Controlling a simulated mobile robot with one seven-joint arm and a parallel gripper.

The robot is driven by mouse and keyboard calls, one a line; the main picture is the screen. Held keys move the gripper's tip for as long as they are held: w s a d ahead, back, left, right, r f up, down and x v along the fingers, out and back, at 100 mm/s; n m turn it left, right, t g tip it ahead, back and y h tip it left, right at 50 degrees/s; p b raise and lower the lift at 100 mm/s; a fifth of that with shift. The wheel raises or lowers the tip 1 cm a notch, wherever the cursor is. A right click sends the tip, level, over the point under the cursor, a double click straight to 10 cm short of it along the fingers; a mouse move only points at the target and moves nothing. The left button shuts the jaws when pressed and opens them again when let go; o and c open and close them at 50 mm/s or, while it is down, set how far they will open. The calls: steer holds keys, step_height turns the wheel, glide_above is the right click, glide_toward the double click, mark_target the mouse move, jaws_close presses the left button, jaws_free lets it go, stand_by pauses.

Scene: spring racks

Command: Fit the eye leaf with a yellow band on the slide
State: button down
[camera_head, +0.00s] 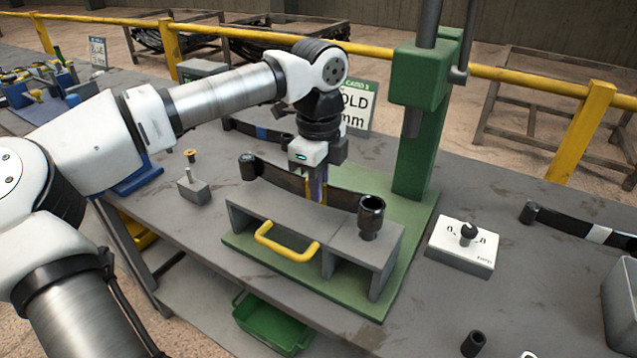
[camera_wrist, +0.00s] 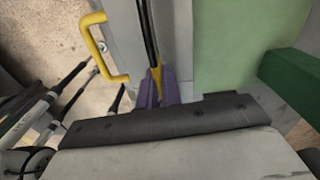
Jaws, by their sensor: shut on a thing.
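My gripper (camera_head: 317,188) points down over the slide and is shut on the dark curved eye leaf (camera_head: 280,177). Yellow shows between the purple fingers, and in the wrist view the fingers (camera_wrist: 157,88) close around a yellow patch on the leaf (camera_wrist: 149,35). The leaf's rolled eye (camera_head: 248,167) is at its left end. The grey slide (camera_head: 340,245) with a yellow handle (camera_head: 287,242) sits on a green base plate. The leaf runs along the slide's back side; I cannot tell whether it touches. The leaf's right end is partly hidden near a black cup (camera_head: 371,216).
A green press column (camera_head: 412,150) stands behind right of the slide. A leaf with a white band (camera_head: 580,230) lies at right, and one with a blue band (camera_head: 258,131) behind. A white box with a knob (camera_head: 463,245), a black bushing (camera_head: 474,343) and a grey block (camera_head: 193,188) stand around.

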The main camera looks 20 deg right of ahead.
steer(key=shift+f+b, duration=0.85)
steer(key=shift+f, duration=0.05)
steer(key=c, duration=1)
jaws_free()
steer(key=shift+r, duration=0.1)
steer(key=shift+r+p, duration=2.05)
steer(key=shift+r, duration=1.4)
